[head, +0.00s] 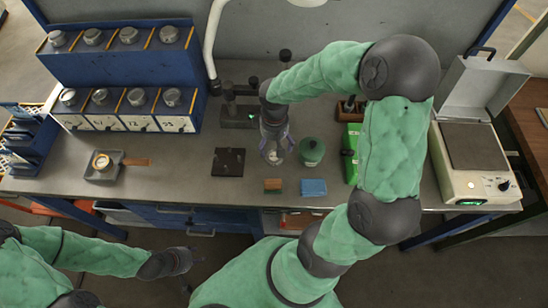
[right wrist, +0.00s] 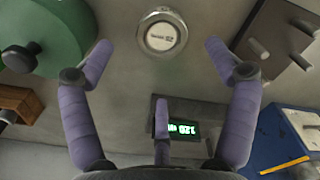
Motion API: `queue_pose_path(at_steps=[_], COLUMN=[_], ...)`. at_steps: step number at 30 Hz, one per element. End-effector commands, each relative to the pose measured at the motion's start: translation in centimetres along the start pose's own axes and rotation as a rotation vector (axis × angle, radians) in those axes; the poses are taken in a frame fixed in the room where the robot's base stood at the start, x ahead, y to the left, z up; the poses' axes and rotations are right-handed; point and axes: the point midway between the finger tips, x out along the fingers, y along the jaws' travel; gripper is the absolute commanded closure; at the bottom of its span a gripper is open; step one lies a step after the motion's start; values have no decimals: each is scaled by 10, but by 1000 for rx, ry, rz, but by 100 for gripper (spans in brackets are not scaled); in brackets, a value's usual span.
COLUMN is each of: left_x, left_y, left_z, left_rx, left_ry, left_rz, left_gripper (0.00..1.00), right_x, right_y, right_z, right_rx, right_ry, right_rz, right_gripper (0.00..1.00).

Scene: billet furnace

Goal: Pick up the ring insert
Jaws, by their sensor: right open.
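A round silver metal piece with a raised rim and small markings on its face lies on the bench in the right wrist view (right wrist: 161,37); I take it for the ring insert. My right gripper (right wrist: 158,50) is open and empty, its purple fingers on either side of the piece in the picture, with no contact visible. In the head view my right gripper (head: 276,152) points down at the bench and partly covers the piece. My left gripper (head: 188,262) hangs in front of the bench, away from everything on it; its fingers are too small to judge.
A green round container (head: 311,152) stands close right of my right gripper. A dark pegged block (head: 229,162) is to its left, and a gauge with a green display (head: 238,116) behind. A small tray (head: 101,173) holds a yellowish ring. A scale (head: 473,165) stands right.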

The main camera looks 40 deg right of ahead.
Motion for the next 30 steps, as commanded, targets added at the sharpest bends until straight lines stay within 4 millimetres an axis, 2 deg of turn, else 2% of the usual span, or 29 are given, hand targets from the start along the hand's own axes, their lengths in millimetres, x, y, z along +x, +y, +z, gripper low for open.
queue_pose_path(at_steps=[8,18,26,30], left_x=[4,17,17,17], left_y=[-2,-6,-6,-6], left_z=[0,-1,-1,-1], left_rx=[0,0,0,0], left_ry=[0,0,0,0], left_rz=[0,0,0,0], left_gripper=[60,60,60,60], right_x=[16,59,61,61], right_y=[-1,-5,-5,-5], right_z=[1,4,3,3], right_rx=[0,1,0,0], right_ry=[0,-1,2,2], right_rz=[-1,-2,-1,-1], right_gripper=[13,13,13,52])
